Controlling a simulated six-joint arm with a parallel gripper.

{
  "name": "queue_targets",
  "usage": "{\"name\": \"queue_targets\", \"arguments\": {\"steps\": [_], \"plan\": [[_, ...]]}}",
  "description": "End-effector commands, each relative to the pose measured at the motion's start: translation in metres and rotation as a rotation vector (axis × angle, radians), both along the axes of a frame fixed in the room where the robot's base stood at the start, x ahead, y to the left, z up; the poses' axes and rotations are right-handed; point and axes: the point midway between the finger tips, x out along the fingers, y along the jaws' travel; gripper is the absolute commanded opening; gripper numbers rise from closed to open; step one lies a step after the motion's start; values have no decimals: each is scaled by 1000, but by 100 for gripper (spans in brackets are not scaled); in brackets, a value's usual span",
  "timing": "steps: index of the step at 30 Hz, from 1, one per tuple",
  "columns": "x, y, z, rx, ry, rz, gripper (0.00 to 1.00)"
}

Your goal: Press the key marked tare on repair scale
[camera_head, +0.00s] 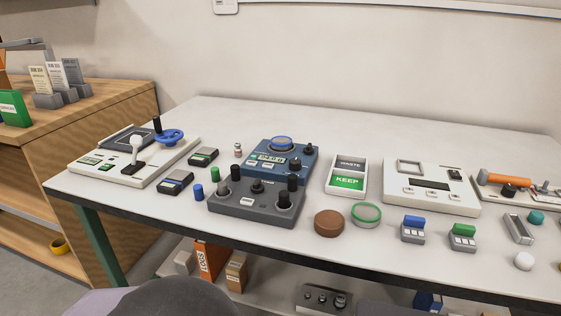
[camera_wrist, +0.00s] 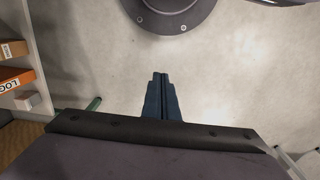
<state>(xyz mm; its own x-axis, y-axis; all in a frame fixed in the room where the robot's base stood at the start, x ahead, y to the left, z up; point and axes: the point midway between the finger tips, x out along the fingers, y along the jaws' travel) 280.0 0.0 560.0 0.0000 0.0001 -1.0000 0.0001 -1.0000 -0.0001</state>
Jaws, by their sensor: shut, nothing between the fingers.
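My gripper (camera_wrist: 160,78) shows in the wrist view with its two blue fingers shut together and nothing between them. It is over bare floor, away from the worktable, and is not seen in the head view. In the head view a blue device (camera_head: 270,171) with a small lit display, a round top and dark knobs stands mid-table. A white device (camera_head: 430,198) with a dark display and several small keys stands to its right. I cannot read a repair or tare marking on either, so I cannot tell which is the repair scale.
A dark grey knob box (camera_head: 240,205) stands directly in front of the blue device. A white tray (camera_head: 334,190) marked WASTE and KEEP lies between the devices. A brown disc (camera_head: 328,222) and a green-rimmed ring (camera_head: 367,214) lie near the front edge. The table's back strip is clear.

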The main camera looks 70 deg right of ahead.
Motion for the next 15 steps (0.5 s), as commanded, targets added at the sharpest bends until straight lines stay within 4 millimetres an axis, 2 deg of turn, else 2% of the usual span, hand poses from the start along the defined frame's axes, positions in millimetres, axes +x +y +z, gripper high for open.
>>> {"name": "queue_targets", "arguments": {"steps": [7, 15], "plan": [[0, -10, 16, 0, 0, -43, 0], [-8, -43, 61, 3, 25, -201, 0]]}}
